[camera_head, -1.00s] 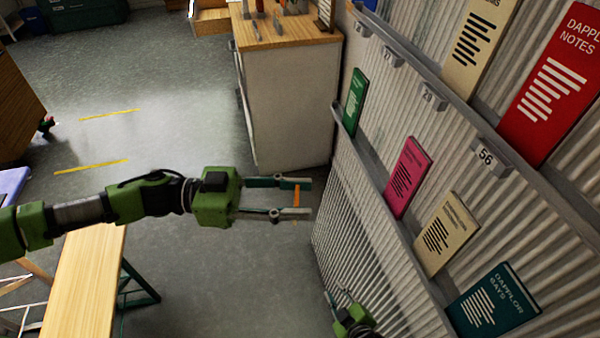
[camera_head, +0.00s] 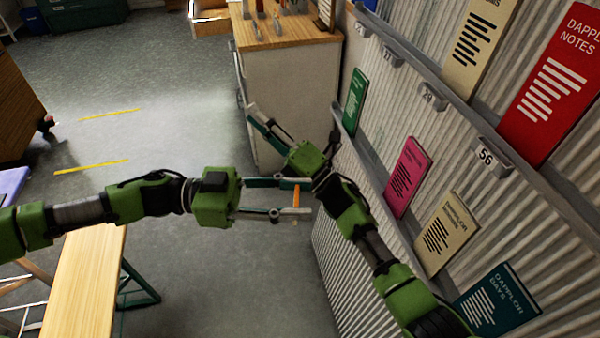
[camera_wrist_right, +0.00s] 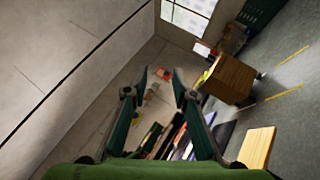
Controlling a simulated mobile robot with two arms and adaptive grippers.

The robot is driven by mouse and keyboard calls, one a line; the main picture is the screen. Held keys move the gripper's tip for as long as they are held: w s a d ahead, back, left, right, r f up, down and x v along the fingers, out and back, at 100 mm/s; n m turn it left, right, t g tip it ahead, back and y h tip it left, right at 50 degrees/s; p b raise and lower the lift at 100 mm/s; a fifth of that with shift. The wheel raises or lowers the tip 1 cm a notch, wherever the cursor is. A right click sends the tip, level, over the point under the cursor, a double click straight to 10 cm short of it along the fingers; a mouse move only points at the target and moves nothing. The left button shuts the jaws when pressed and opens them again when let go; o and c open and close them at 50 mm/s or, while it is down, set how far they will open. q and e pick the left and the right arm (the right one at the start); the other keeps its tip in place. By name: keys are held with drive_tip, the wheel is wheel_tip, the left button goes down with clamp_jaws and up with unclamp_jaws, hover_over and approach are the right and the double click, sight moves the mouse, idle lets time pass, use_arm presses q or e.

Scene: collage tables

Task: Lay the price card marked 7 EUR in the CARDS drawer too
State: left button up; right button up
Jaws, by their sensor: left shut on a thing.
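My left gripper (camera_head: 304,197) reaches in from the left over the floor. It is shut on a thin orange thing (camera_head: 296,195), seen nearly edge-on, with no marking readable. My right gripper (camera_head: 293,124) comes up from the lower right, just beyond the left gripper, its fingers spread and empty. Its fingers also show apart in the right wrist view (camera_wrist_right: 158,82). Price tags on the upper rail read 56 (camera_head: 485,156) and 29 (camera_head: 428,97); the farther ones are too small to read surely. I cannot make out a card marked 7 EUR or a drawer marked CARDS.
A corrugated wall rack on the right holds a pink booklet (camera_head: 407,178), a cream one (camera_head: 446,234), a teal one (camera_head: 492,302) and a red one (camera_head: 552,85). A pale cabinet (camera_head: 287,100) stands ahead. A wooden bench (camera_head: 88,285) is lower left. Floor between is clear.

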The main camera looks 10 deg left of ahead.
drive_tip(key=s+a+r+n+g+y, duration=0.1)
drive_tip(key=s+a+r+n+g, duration=0.4)
drive_tip(key=s+r+n+g, duration=0.55)
drive_tip(key=s+a+r+n+g+y, duration=0.2)
drive_tip(key=s+a+r+n+g, duration=0.2)
drive_tip(key=s+r+n+g, duration=0.65)
drive_tip(key=s+a+r+n+g+h, duration=0.1)
drive_tip(key=s+r+n+g+h, duration=0.1)
drive_tip(key=s+n+h, duration=0.6)
drive_tip(key=s+a+r+n+g+h, duration=0.1)
drive_tip(key=s+r+n+h, duration=0.15)
drive_tip(key=s+n, duration=0.85)
drive_tip(key=t+h, duration=1.1)
drive_tip(key=t, duration=0.5)
approach(296, 197)
drive_tip(key=x, duration=1.2)
drive_tip(key=shift+r, duration=0.1)
